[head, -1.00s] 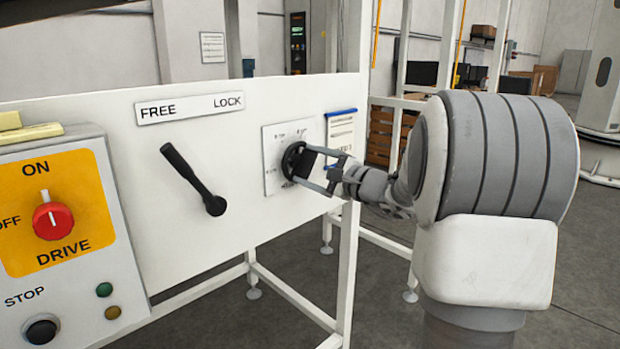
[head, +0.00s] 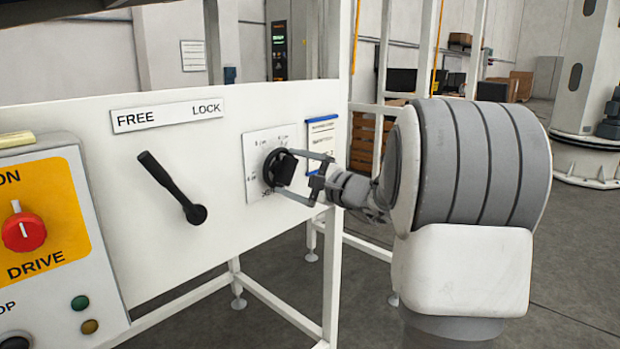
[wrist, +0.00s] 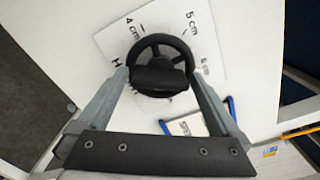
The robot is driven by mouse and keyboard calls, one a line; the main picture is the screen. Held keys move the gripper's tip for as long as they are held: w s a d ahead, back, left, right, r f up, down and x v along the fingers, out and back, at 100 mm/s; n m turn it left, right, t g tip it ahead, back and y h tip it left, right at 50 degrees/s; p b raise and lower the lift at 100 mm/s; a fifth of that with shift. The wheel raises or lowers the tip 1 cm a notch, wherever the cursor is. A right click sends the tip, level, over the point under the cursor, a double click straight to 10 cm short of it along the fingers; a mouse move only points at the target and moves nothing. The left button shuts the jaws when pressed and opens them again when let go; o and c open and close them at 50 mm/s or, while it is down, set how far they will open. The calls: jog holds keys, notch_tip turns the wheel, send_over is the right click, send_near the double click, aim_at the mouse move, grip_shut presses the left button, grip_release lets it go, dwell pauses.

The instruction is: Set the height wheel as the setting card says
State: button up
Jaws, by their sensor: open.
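The black height wheel (head: 268,170) is mounted on a white scale plate (head: 255,150) on the panel. In the wrist view the wheel (wrist: 160,48) has spokes and a dark block-shaped grip (wrist: 159,78) in front. Its plate (wrist: 209,42) reads 4 cm at upper left and 5 cm at upper right; other marks are small or partly covered. My gripper (head: 285,173) is open at the wheel. In the wrist view its fingers (wrist: 160,82) lie either side of the grip. The setting card (head: 322,138) hangs right of the wheel, with blue edging; its text is unreadable.
Left of the wheel are a black lever (head: 172,188) under a FREE/LOCK label (head: 167,114) and a control box with a red DRIVE knob (head: 24,232). White frame posts (head: 331,270) stand beside the panel. Open floor (head: 575,270) lies to the right.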

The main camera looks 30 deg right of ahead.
jog(key=p+v, duration=0.2)
jog(key=v, duration=1.5)
jog(key=shift+r, duration=0.1)
